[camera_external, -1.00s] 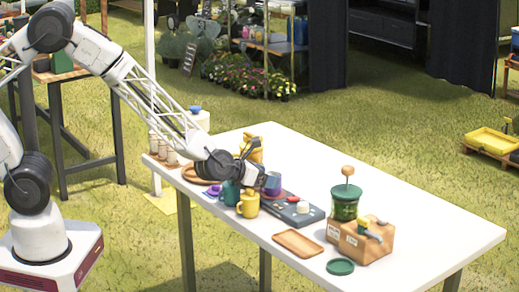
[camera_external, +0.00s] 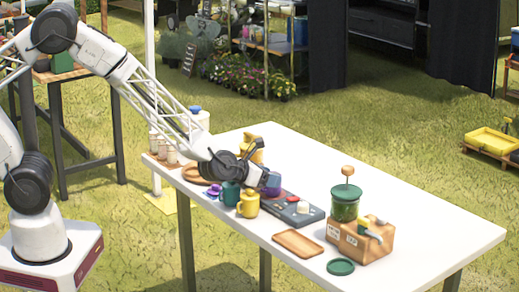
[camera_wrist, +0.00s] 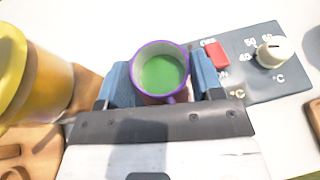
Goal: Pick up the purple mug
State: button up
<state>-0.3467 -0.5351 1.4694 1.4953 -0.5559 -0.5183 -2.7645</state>
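The purple mug (camera_wrist: 160,72) stands upright between the two fingers of my gripper (camera_wrist: 163,82) in the wrist view. It has a purple rim and a green inside, and its handle points toward my gripper's palm. The blue-grey fingers lie close against its left and right sides. I cannot tell whether they press on it. In the external view the mug (camera_external: 271,186) is partly hidden by my gripper (camera_external: 257,166), and it appears to stand at the table beside the dark hotplate (camera_external: 292,209).
A yellow mug (camera_external: 248,205) and a teal mug (camera_external: 230,193) stand close in front of my gripper. A yellow container (camera_wrist: 32,75) is close on the left in the wrist view. A wooden tray (camera_external: 298,243) and a green-lidded jar (camera_external: 345,205) are to the right. The table's right side (camera_external: 430,215) is clear.

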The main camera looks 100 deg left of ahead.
jog(key=c, duration=0.5)
jog(key=shift+r, duration=0.1)
jog(key=shift+c, duration=0.2)
notch_tip(320, 180, up, 10)
dwell(0.3)
dwell(0.4)
